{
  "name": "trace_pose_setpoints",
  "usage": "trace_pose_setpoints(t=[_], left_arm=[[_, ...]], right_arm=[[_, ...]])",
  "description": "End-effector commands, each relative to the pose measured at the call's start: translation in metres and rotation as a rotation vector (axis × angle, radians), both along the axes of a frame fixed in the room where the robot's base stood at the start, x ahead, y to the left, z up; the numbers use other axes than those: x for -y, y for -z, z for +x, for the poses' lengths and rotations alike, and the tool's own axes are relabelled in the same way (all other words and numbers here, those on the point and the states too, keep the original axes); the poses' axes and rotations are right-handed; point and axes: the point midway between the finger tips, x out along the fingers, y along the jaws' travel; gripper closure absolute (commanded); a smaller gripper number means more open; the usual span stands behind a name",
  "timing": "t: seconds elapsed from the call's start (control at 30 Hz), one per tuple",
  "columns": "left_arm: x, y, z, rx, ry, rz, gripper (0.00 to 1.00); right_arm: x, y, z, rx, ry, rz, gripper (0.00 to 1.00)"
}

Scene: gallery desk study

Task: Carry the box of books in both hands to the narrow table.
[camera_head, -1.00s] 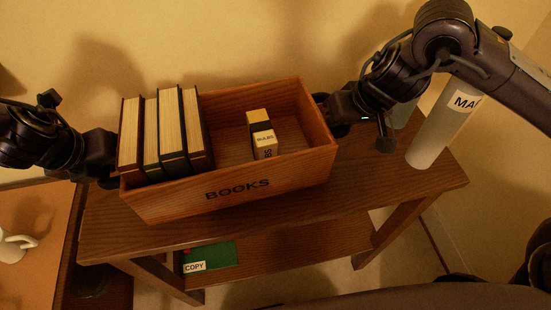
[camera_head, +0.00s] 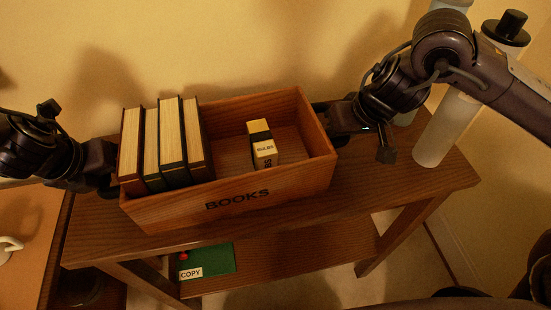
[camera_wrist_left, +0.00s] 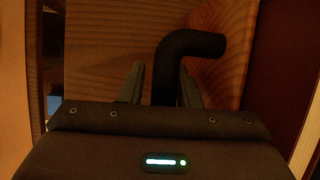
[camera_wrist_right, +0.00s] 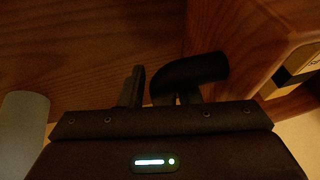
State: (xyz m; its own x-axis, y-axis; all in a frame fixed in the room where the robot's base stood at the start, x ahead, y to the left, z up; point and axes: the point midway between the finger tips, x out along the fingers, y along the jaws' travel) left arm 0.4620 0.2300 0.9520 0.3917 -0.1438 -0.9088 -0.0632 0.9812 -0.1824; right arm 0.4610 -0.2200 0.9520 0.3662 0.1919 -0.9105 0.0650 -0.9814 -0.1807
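The wooden box of books (camera_head: 240,204), lettered BOOKS, is over the narrow table (camera_head: 400,216). It looks level; whether it touches the top is unclear. Several upright books (camera_head: 167,145) fill its left end. A small labelled block (camera_head: 262,146) lies in its right half. My left gripper (camera_head: 108,172) is at the box's left end, its fingers either side of a black handle (camera_wrist_left: 175,65). My right gripper (camera_head: 326,118) is at the right end, on the other handle (camera_wrist_right: 195,72). Both appear shut on the handles, though the contact is mostly hidden.
A pale cylinder (camera_head: 447,130) stands at the table's right end, close to my right arm. A green item (camera_head: 212,260) with a COPY label lies on the lower shelf. Another surface (camera_head: 28,230) with a white cup (camera_head: 8,248) is at left.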

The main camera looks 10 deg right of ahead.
Motion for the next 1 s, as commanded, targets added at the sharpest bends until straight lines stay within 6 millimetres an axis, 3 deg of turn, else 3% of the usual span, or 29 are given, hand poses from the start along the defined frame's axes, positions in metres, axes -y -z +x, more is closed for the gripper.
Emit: trace_pose_setpoints(t=[0.1,0.47,1.0], left_arm=[[0.001,-0.001,0.0,0.001,0.003,-0.002,0.58],[0.003,-0.004,-0.001,0.003,0.007,-0.004,0.58],[-0.005,-0.049,-0.02,0.006,0.005,-0.005,0.58]], right_arm=[[-0.001,-0.001,0.0,0.0,-0.001,0.003,0.58],[-0.003,-0.002,0.0,0.002,-0.002,0.007,0.58],[-0.003,-0.002,0.0,0.003,-0.002,0.008,0.58]])
